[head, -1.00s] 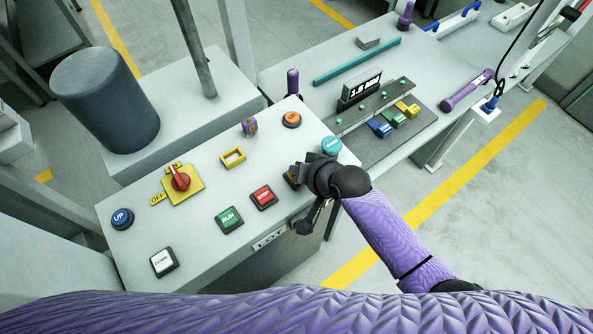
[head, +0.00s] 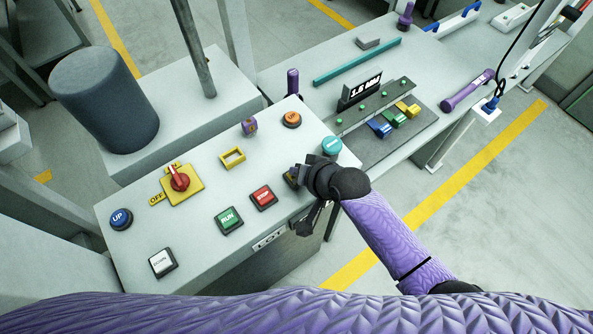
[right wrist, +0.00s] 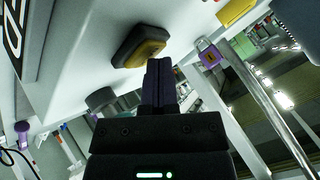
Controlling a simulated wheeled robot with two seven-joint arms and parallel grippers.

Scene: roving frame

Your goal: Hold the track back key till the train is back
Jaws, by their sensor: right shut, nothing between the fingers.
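A yellow key in a dark housing (right wrist: 142,48) shows in the right wrist view. In the head view it is mostly hidden by my right gripper, with a yellow-and-dark bit (head: 291,178) showing at the fingers. My right gripper (head: 297,172) is shut and empty at this key, near the right front edge of the sloped panel. Its closed fingertips (right wrist: 160,62) are right by the key; I cannot tell whether they press it. No label on the key is readable, and I cannot make out a train. My left gripper is not in view.
The panel (head: 205,160) also carries a teal button (head: 331,145), orange button (head: 291,119), red STOP (head: 264,197), green RUN (head: 229,219), blue UP (head: 121,218), a white button (head: 162,263) and a red selector (head: 180,180). A display (head: 360,90) stands behind coloured blocks at right.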

